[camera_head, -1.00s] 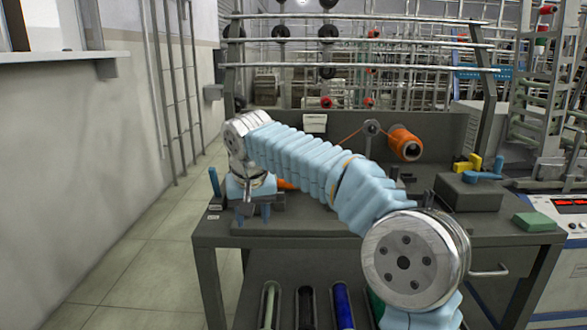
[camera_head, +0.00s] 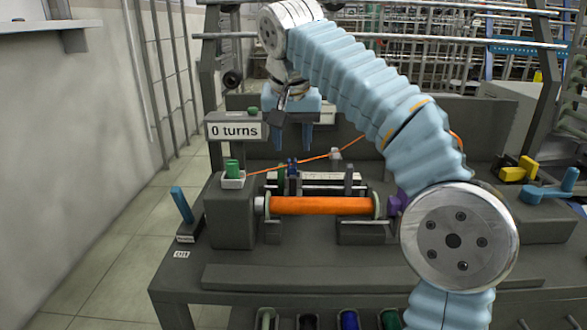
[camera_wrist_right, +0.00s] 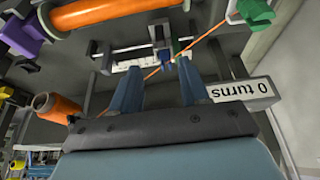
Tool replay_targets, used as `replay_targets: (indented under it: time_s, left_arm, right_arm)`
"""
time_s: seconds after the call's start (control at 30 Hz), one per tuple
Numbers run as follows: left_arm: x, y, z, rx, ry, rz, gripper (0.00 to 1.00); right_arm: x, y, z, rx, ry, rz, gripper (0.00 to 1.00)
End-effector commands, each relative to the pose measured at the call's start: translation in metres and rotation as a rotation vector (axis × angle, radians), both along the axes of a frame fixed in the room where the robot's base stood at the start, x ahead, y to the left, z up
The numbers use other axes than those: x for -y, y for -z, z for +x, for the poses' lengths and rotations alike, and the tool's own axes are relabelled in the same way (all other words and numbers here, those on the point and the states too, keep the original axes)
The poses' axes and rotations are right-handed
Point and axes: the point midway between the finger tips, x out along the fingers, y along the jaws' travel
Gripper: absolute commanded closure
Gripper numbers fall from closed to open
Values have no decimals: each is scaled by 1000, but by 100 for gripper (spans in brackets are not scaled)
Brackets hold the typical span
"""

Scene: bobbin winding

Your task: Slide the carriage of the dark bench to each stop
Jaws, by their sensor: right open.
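The dark bench (camera_head: 300,290) carries a short rail with a white scale (camera_head: 325,181) behind an orange-wound bobbin (camera_head: 318,206). A small blue carriage (camera_head: 292,168) sits near the rail's left end, beside a green stop (camera_head: 281,181). A grey stop (camera_head: 349,183) stands near the right end. My right gripper (camera_head: 293,147) is open and empty above and behind the carriage, with both blue fingers pointing down. In the right wrist view the carriage (camera_wrist_right: 167,67) shows between the fingertips (camera_wrist_right: 160,74), apparently apart from them. My left gripper is not in view.
An orange thread crosses from the green guide (camera_head: 233,172) past the carriage. A "0 turns" sign (camera_head: 236,131) stands left of the gripper. A blue lever (camera_head: 182,205) is at the left edge. Yellow and blue parts (camera_head: 520,170) lie right. The bench front is clear.

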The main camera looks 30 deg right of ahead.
Motion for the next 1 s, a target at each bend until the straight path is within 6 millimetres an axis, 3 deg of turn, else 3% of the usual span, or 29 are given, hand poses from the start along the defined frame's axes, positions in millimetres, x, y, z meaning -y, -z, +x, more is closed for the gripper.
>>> replay_targets:
  time_s: [0.23, 0.7, 1.0]
  left_arm:
    - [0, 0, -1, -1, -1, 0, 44]
    - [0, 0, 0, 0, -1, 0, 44]
    - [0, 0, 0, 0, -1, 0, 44]
  right_arm:
    - [5, 21, 7, -4, 2, -2, 55]
    - [24, 112, 39, -3, 1, -1, 55]
    - [28, 128, 45, 0, 0, 0, 55]
